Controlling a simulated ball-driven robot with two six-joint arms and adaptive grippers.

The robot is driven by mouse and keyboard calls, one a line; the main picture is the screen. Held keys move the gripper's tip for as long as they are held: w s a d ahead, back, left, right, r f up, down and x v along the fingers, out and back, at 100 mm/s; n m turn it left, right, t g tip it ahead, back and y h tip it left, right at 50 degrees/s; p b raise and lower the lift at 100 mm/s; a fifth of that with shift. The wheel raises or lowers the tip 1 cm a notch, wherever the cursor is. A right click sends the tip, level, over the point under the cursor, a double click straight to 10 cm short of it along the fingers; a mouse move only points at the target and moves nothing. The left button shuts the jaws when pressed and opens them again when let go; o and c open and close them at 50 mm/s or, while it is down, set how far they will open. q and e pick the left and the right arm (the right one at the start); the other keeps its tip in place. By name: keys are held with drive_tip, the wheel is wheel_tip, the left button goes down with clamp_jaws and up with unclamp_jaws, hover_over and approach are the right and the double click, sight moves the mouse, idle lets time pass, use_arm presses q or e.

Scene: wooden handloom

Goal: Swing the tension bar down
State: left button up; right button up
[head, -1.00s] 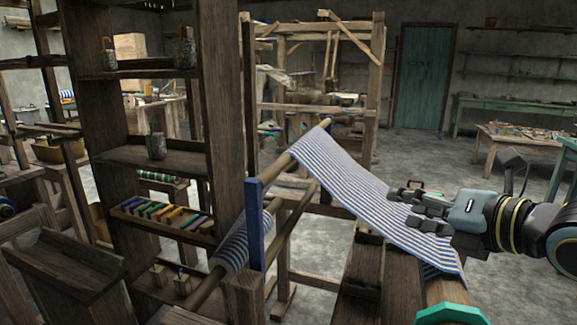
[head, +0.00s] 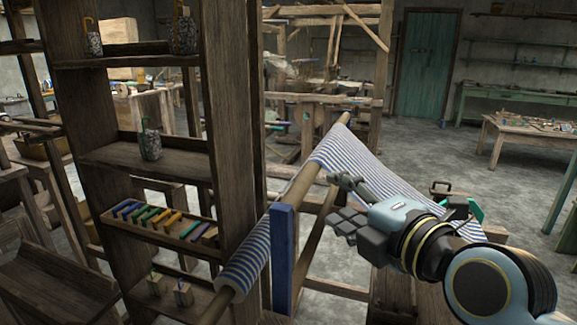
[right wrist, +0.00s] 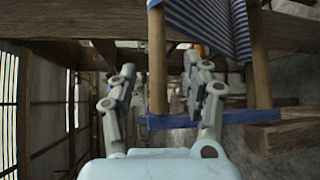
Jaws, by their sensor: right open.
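The striped blue-and-white cloth (head: 375,170) runs over a round wooden bar (head: 301,184), which I take to be the tension bar. A blue upright piece (head: 284,262) stands by its near end, and a lower wooden bar (head: 312,240) runs beside it. My right gripper (head: 338,203) is open and empty, just right of the upper bar, with its fingers pointing left. In the right wrist view, one wooden bar (right wrist: 157,60) appears between the open fingers (right wrist: 160,80); I cannot tell whether they touch it. The blue piece (right wrist: 240,117) crosses below. My left gripper is out of view.
A dark wooden shelf post (head: 230,120) stands close on the left. Its shelf holds a tray of coloured pieces (head: 160,225). My right arm hides part of the cloth. Open floor (head: 450,165) lies behind, towards the teal door (head: 428,65).

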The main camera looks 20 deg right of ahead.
sight(312, 180)
drive_tip(key=x, duration=0.2)
drive_tip(key=p+x, duration=0.1)
drive_tip(key=x, duration=0.3)
drive_tip(key=shift+w+a+r, duration=0.15)
drive_tip(key=shift+r, duration=0.1)
drive_tip(key=p+x, duration=0.1)
drive_tip(key=x, duration=0.2)
drive_tip(key=shift+w+a+f, duration=0.1)
drive_tip(key=shift+w+f, duration=0.1)
drive_tip(key=shift+w, duration=0.5)
drive_tip(key=shift+w+f, duration=0.1)
drive_tip(key=shift+w, duration=0.1)
drive_tip(key=shift+c, duration=0.3)
drive_tip(key=shift+s, duration=0.1)
drive_tip(key=c, duration=0.9)
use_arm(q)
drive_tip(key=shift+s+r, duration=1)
use_arm(e)
clamp_jaws()
